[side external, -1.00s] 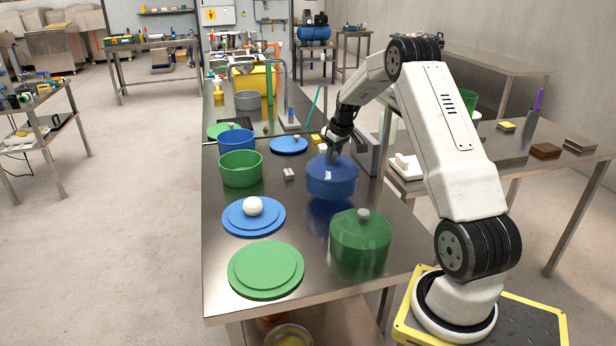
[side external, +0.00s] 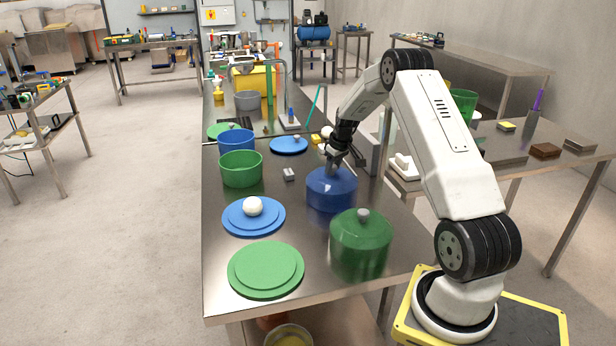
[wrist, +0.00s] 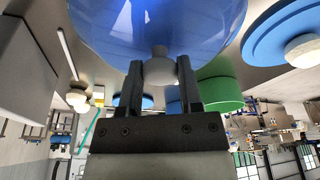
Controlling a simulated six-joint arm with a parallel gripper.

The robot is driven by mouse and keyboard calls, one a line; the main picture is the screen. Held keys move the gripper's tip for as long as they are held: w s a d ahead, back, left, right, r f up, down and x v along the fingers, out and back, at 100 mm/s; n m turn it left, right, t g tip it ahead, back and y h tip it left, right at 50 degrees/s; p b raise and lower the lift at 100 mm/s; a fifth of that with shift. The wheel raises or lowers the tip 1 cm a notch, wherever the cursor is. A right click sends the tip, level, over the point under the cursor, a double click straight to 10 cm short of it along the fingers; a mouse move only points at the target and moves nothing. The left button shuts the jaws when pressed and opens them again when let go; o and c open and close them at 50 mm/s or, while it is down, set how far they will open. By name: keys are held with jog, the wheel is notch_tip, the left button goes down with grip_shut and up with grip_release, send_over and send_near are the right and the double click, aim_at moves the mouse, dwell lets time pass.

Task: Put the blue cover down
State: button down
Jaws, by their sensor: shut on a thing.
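The blue cover (side external: 331,191) is a domed, glossy, see-through lid with a grey knob on top. It stands upright over the right half of the steel table, its lower rim at or very close to the surface; I cannot tell whether it touches. My gripper (side external: 335,164) is above it, pointing down, shut on the knob. In the wrist view the knob (wrist: 160,66) sits between the two dark fingers of my gripper, and the blue dome (wrist: 160,25) fills the top.
A green cover (side external: 361,246) stands just in front of the blue one. A blue plate (side external: 232,224) with a white ball (side external: 253,206) and a green plate (side external: 265,270) lie to the left. Blue (side external: 236,142) and green pots (side external: 241,170) stand behind them. A small grey block (side external: 289,174) lies nearby.

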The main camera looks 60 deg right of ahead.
jog(key=shift+f, duration=0.1)
jog(key=shift+c, duration=1.4)
grip_release()
jog(key=v, duration=1.2)
jog(key=shift+a, duration=0.1)
